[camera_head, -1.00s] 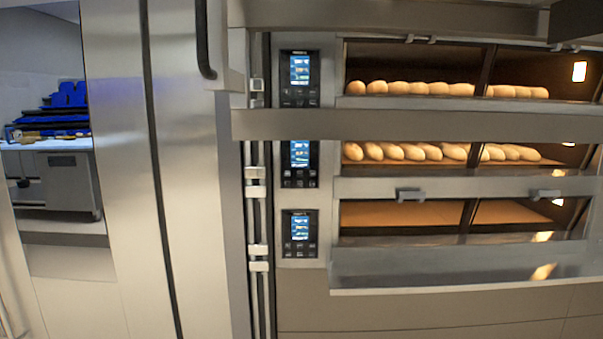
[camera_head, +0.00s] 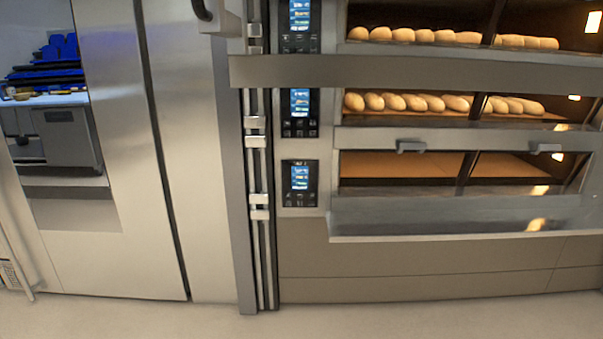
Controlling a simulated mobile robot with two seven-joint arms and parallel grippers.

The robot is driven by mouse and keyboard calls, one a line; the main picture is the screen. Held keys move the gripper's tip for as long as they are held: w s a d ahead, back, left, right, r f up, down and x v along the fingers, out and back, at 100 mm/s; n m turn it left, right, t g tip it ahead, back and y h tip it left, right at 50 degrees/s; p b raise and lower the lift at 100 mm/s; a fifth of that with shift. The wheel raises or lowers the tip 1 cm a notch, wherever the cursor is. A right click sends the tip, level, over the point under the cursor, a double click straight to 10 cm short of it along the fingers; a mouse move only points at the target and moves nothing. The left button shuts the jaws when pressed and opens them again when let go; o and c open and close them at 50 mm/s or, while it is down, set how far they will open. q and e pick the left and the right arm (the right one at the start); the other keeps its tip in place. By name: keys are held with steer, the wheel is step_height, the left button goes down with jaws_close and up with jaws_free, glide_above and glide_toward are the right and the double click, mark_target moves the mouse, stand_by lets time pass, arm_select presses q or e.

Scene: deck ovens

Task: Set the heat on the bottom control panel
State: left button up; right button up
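The bottom control panel (camera_head: 299,183) is a small black unit with a lit blue screen and a few buttons below it. It sits on the steel oven front, left of the lowest oven deck (camera_head: 400,168). Nothing covers it. The middle control panel (camera_head: 299,112) and the top control panel (camera_head: 300,25) are above it in the same column; the top one is cut by the picture's upper edge. Neither of my grippers is in view.
Two upper decks hold bread loaves (camera_head: 408,103); the lowest looks empty. A steel ledge (camera_head: 450,219) juts out below it. A tall steel cabinet (camera_head: 125,150) stands left. The floor (camera_head: 400,318) in front is clear.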

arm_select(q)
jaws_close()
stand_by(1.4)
